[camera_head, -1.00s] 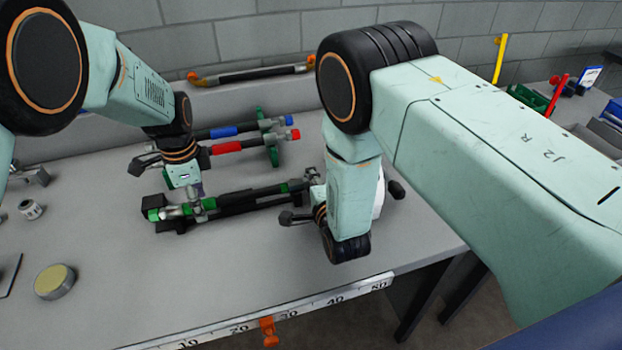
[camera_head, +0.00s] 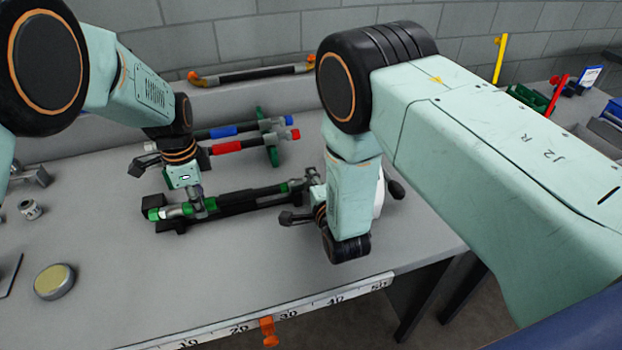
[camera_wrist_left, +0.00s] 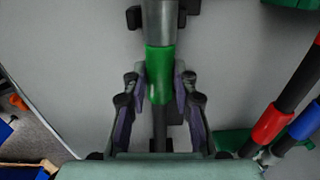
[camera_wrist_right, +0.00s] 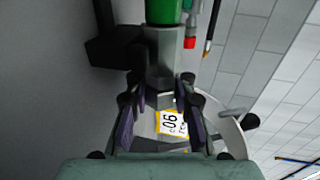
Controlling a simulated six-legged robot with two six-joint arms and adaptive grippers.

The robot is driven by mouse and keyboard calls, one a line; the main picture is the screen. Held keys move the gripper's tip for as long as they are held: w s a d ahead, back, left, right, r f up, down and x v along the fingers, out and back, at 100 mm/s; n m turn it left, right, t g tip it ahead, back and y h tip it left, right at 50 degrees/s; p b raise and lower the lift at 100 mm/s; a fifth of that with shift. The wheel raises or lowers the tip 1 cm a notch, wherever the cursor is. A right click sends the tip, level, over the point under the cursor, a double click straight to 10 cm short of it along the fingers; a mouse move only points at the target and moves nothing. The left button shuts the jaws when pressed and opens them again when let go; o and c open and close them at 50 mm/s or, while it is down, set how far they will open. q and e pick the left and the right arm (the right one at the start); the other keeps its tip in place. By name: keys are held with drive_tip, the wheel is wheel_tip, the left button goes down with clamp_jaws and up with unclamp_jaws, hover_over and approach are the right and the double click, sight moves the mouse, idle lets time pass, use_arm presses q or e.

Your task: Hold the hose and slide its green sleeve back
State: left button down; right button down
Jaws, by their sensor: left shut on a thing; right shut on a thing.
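The hose (camera_head: 250,198) lies across the bench in dark holders. Its green sleeve (camera_head: 187,209) sits near the left end, beside a silver fitting (camera_head: 170,212). My left gripper (camera_head: 195,203) is shut on the sleeve from above; in the left wrist view its fingers flank the green sleeve (camera_wrist_left: 160,75), with the silver fitting (camera_wrist_left: 160,20) above and dark hose below. My right gripper (camera_head: 306,190) is shut on the hose's grey right end fitting, seen in the right wrist view (camera_wrist_right: 163,60), just below another green band (camera_wrist_right: 164,10).
Behind lie hoses with a blue band (camera_head: 223,131) and a red band (camera_head: 227,147), held at a green stand (camera_head: 271,150). A round tin (camera_head: 54,282) and a small metal fitting (camera_head: 30,210) are at left. A ruler (camera_head: 310,308) runs along the front edge. The front middle is clear.

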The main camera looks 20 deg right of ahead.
sight(245, 196)
use_arm(q)
drive_tip(key=shift+w+d+r, duration=0.1)
drive_tip(key=shift+w+d, duration=0.05)
drive_tip(key=shift+d, duration=1.4)
drive_tip(key=shift+w+d+r, duration=0.1)
drive_tip(key=shift+w+d, duration=0.05)
drive_tip(key=shift+d, duration=1.35)
drive_tip(key=c, duration=1.4)
unclamp_jaws()
drive_tip(key=shift+d, duration=0.1)
drive_tip(key=o, duration=0.4)
drive_tip(key=shift+s+f, duration=0.1)
